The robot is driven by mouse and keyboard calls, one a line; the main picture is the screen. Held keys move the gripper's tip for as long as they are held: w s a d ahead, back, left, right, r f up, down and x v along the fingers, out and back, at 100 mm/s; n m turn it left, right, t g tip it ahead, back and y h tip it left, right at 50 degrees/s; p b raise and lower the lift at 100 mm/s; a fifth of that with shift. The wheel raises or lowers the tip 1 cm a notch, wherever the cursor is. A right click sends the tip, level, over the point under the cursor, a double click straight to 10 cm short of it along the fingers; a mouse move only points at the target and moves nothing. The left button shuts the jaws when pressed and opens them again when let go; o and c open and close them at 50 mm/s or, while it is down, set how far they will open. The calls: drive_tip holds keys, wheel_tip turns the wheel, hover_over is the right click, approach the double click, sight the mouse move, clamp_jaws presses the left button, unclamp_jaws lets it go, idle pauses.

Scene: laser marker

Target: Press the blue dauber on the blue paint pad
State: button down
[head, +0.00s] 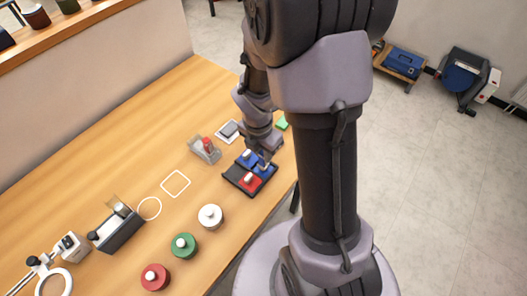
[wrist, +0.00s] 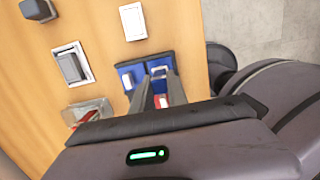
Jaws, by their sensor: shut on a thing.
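A dark tray (head: 231,178) on the table holds blue and red squares. One blue square with a white knob (head: 246,154) is at its upper left, and a red one with a white knob (head: 250,181) is at its lower part. Some red (wrist: 161,101) shows between the fingers.
A clear holder with a red top (head: 206,147) and a framed grey block (head: 228,129) stand left of the tray. Round white (head: 210,216), green (head: 184,246) and red (head: 155,277) pieces stand nearer. The table's right edge is close to the tray.

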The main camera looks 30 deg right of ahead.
drive_tip(key=shift+f, duration=0.6)
idle(1.6)
wheel_tip(320, 180, up, 7)
drive_tip(key=p, duration=0.7)
drive_tip(key=shift+r+p, duration=0.15)
drive_tip(key=shift+p, duration=0.25)
